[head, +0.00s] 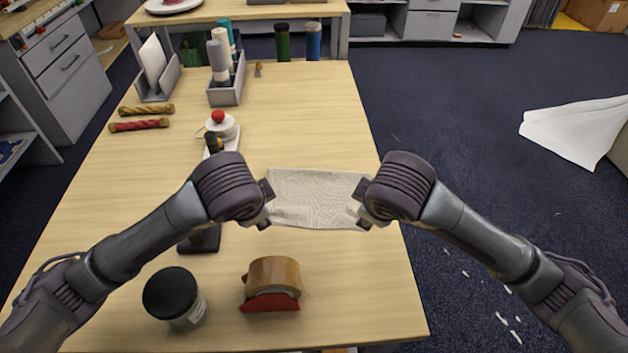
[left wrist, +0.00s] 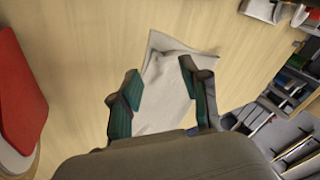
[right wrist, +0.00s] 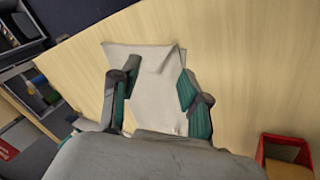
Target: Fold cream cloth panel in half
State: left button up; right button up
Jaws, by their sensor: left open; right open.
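The cream cloth panel (head: 317,198) lies on the wooden table (head: 330,125) near its right edge, between my two grippers. My left gripper (head: 266,205) is at the cloth's left edge, and my right gripper (head: 363,205) is at its right edge. In the left wrist view the open fingers (left wrist: 158,88) straddle the cloth (left wrist: 168,100), with its far edge creased. In the right wrist view the open fingers (right wrist: 156,90) also stand either side of the cloth (right wrist: 150,85), which has a raised wrinkle. Whether the fingers touch it, I cannot tell.
A tape roll on a red holder (head: 272,285) and a black-lidded jar (head: 174,298) stand at the front. A grey bin with bottles (head: 228,88), a letter holder (head: 157,80) and two twisted rolls (head: 139,125) are further back. The table's right part beyond the cloth is clear.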

pick_arm(q)
jog(key=s+v, duration=0.1)
jog(key=v, duration=0.5)
jog(key=shift+f, duration=0.25)
pick_arm(e)
jog(key=s+v, duration=0.1)
jog(key=v, duration=0.5)
jog(key=shift+f, duration=0.25)
